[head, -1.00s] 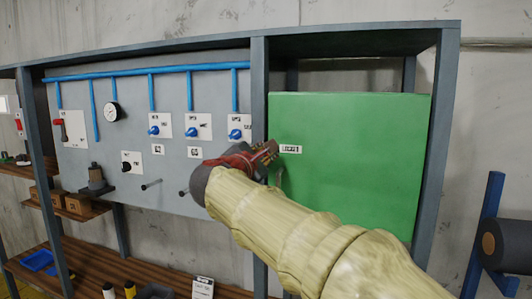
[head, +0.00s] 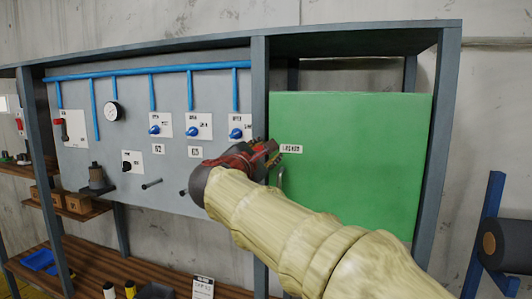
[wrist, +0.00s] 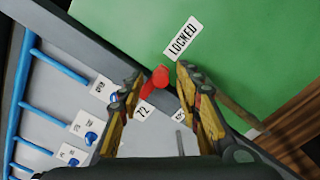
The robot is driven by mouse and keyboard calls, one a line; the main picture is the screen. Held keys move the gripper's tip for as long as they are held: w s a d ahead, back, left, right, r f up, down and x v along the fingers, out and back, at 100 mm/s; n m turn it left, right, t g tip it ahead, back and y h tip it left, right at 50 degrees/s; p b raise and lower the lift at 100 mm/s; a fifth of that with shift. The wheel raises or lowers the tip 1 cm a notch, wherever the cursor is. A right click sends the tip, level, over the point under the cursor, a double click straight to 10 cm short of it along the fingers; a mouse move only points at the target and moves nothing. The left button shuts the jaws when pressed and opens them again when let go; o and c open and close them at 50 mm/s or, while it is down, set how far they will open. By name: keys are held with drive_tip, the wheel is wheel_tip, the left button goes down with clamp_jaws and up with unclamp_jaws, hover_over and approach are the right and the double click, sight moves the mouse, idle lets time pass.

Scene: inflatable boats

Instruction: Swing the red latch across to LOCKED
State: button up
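The red latch (wrist: 158,77) shows in the wrist view as a short red bar with a rounded end, at the edge between the grey post and the green door (wrist: 235,50). The white LOCKED label (wrist: 182,38) is on the door just beyond it. My gripper (wrist: 160,76) is open, with the latch showing between its two fingertips; I cannot tell whether they touch it. In the head view my gripper (head: 272,149) is in front of the post, left of the LOCKED label (head: 291,149), and hides the latch.
A grey panel (head: 75,180) left of the post (head: 260,90) carries blue knobs (head: 236,133), a gauge (head: 111,112) and pegs (head: 152,184). A thin handle (head: 280,176) is on the green door below the label. A blue stand with a dark roll (head: 493,245) is at right.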

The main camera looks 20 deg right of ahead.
drive_tip(key=v, duration=1.1)
drive_tip(key=shift+s+a, duration=0.2)
drive_tip(key=shift+s, duration=0.1)
drive_tip(key=s+a+f+m+g+y+b, duration=0.1)
drive_tip(key=s+f+m+g+y, duration=0.15)
drive_tip(key=f, duration=0.85)
drive_tip(key=s+a+f+m+g+y+b, duration=0.1)
drive_tip(key=s+f+m+g+y, duration=0.15)
drive_tip(key=f, duration=0.75)
drive_tip(key=s+d+f+m+g+y+b, duration=0.1)
drive_tip(key=s+f+m+b, duration=0.3)
drive_tip(key=f, duration=1)
drive_tip(key=s+d+f+m+g+y+b, duration=0.1)
drive_tip(key=s+f+m+b, duration=0.4)
drive_tip(key=s+f+b, duration=0.5)
drive_tip(key=s+d+f+m+g+y+b, duration=0.2)
drive_tip(key=s+f+b, duration=0.6)
drive_tip(key=f, duration=0.9)
drive_tip(key=shift+s+d+f+m+y, duration=0.35)
drive_tip(key=shift+s+d+m+y, duration=0.45)
drive_tip(key=shift+m, duration=0.5)
